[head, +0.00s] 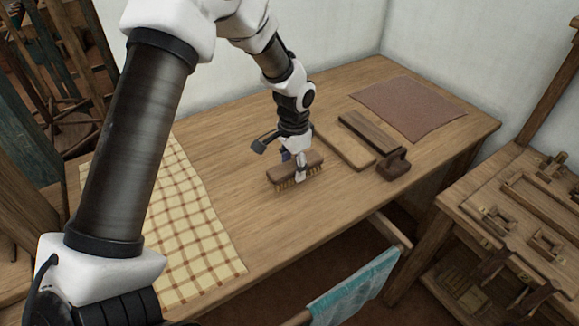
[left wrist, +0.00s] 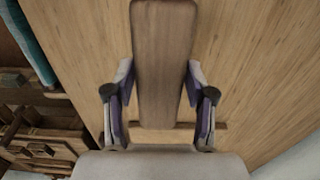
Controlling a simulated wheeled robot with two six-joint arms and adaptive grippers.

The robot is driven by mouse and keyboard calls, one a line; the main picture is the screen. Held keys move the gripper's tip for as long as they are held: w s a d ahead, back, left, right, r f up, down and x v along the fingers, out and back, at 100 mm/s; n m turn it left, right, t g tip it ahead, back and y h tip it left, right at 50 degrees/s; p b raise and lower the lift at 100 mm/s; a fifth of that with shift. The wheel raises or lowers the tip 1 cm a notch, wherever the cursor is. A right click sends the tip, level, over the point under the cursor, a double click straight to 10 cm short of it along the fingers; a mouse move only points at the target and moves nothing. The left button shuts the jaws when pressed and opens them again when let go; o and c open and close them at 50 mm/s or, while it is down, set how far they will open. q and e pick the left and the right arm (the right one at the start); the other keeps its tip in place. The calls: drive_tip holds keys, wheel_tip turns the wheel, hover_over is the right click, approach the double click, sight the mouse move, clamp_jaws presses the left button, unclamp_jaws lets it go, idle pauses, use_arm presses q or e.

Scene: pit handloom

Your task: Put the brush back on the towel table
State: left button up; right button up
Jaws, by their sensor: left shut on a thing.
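The brush (head: 287,175) has a brown wooden back and pale bristles pointing down. It is over the middle of the wooden table (head: 225,150), at or just above its surface; I cannot tell if the bristles touch. My left gripper (head: 301,172) comes down from above and is shut on the brush. In the left wrist view, the brush (left wrist: 163,60) runs lengthwise between the two fingers of the gripper (left wrist: 160,100). A yellow checked towel (head: 195,235) lies flat on the left part of the same table. My right gripper is not in view.
Right of the brush lie two wooden boards (head: 345,148), a dark brown block with a handle (head: 393,165) and a reddish-brown mat (head: 408,107). A teal cloth (head: 355,290) hangs in front of the table. A wooden bench with fittings (head: 520,220) stands at right. Bare tabletop lies between towel and brush.

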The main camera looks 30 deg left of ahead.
sight(292, 173)
use_arm(q)
drive_tip(key=shift+w+a+f, duration=0.1)
drive_tip(key=shift+w+a, duration=0.05)
drive_tip(key=shift+a, duration=0.25)
drive_tip(key=shift+f, duration=1.7)
drive_tip(key=o, duration=1.1)
drive_tip(key=shift+f, duration=0.1)
wheel_tip(292, 173, up, 12)
drive_tip(key=shift+d+r, duration=0.1)
drive_tip(key=shift+r, duration=0.1)
